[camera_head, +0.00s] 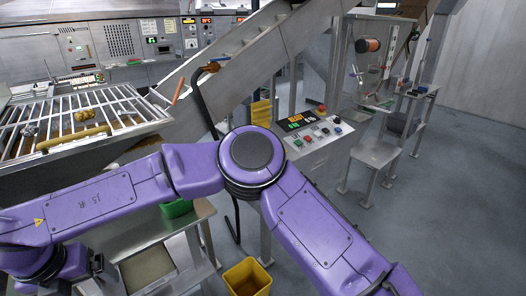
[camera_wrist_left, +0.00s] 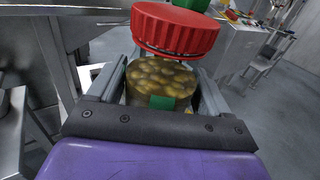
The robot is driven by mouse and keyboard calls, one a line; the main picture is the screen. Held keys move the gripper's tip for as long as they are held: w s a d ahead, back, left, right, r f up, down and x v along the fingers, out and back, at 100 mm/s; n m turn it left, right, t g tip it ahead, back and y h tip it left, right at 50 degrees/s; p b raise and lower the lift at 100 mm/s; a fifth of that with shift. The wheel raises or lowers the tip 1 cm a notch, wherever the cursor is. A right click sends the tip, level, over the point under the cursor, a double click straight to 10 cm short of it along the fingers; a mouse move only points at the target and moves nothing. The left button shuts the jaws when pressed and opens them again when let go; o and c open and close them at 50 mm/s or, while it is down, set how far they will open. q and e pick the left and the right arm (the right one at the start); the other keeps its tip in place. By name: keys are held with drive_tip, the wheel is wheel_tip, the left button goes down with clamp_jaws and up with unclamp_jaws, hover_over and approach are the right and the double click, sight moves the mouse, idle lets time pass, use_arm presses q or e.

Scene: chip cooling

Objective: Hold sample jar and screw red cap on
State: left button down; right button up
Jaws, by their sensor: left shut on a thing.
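The sample jar (camera_wrist_left: 160,82) is clear, full of yellow-brown pieces, with a small green label on its side. My left gripper (camera_wrist_left: 162,72) is shut on it, one finger on each side, in the left wrist view. The ribbed red cap (camera_wrist_left: 175,30) is right over the jar's top, slightly tilted in the picture. I cannot tell whether it touches the jar or is threaded on. A green thing (camera_wrist_left: 188,4) shows above the cap, cut off by the frame edge. The jar, cap and gripper do not show in the head view. My right gripper is not in view.
A slatted metal tray (camera_head: 25,140) with a few brown pieces is at the left. A button console (camera_head: 318,138) stands beyond my purple arm. A yellow bin (camera_head: 247,277) is on the floor at the bottom. Open grey floor lies at the right.

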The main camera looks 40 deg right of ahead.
use_arm(q)
drive_tip(key=shift+w, duration=0.15)
drive_tip(key=shift+f, duration=0.1)
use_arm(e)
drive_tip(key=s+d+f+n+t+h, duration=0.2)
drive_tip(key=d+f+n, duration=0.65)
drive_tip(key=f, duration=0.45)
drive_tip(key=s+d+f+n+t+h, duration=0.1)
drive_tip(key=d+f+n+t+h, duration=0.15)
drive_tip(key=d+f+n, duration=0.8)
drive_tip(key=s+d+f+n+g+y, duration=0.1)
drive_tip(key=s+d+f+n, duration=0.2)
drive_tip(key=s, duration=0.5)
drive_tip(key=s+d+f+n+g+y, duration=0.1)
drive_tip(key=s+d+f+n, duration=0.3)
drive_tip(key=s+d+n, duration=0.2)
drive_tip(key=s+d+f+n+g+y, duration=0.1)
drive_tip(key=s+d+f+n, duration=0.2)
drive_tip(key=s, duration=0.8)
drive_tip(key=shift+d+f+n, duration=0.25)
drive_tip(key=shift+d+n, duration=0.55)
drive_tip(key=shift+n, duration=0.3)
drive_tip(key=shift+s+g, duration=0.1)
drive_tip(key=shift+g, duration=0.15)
